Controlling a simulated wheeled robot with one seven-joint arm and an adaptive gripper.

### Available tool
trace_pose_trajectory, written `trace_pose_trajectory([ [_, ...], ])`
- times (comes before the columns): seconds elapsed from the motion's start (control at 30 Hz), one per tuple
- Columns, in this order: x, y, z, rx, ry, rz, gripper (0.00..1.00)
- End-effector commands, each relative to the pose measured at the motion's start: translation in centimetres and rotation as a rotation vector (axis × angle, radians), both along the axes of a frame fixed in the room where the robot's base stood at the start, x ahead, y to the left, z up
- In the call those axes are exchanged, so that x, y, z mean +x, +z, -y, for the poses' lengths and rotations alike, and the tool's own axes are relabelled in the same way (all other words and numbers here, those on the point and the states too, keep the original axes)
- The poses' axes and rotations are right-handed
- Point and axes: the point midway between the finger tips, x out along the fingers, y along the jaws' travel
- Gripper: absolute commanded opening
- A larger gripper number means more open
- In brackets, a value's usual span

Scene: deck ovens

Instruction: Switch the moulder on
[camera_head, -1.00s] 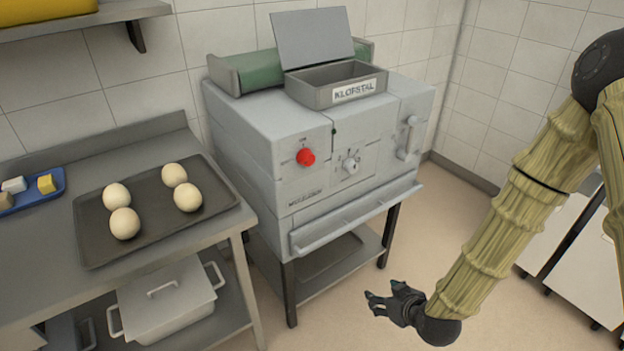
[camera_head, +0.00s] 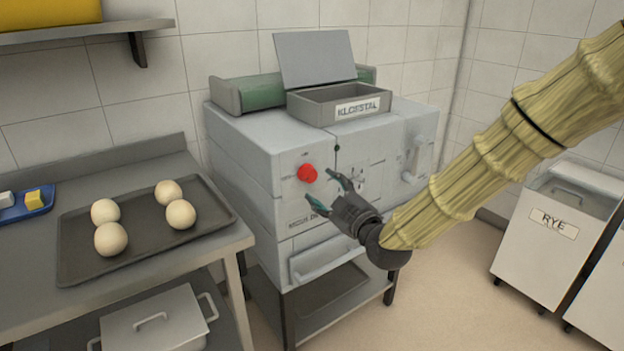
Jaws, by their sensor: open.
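The moulder (camera_head: 262,150) is a pale grey machine on a dark-legged stand in the middle of the view. Its red round knob (camera_head: 307,173) sits on the front panel, left of a smaller selector dial (camera_head: 355,181) that my gripper partly covers. I cannot tell whether a finger touches the panel.
A steel table (camera_head: 235,240) at the left bears a dark tray (camera_head: 85,262) with several dough balls. A lidded pot (camera_head: 155,322) stands under it. A white bin (camera_head: 552,240) labelled RYE stands at the right. An open-lidded box (camera_head: 315,112) sits on the moulder.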

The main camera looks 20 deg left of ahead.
Motion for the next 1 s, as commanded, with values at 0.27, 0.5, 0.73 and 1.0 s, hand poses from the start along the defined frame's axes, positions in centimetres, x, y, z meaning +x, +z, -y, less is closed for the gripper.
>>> trace_pose_trajectory([
  [0.27, 3.1, 0.0, -3.2, 0.001, 0.0, -0.001, 0.58],
  [0.5, 4.7, 0.0, -4.9, 0.0, 0.001, -0.001, 0.58],
  [0.73, 5.1, 0.0, -5.3, 0.0, -0.001, -0.001, 0.58],
  [1.0, 5.1, -0.1, -5.3, 0.001, -0.001, -0.002, 0.4],
])
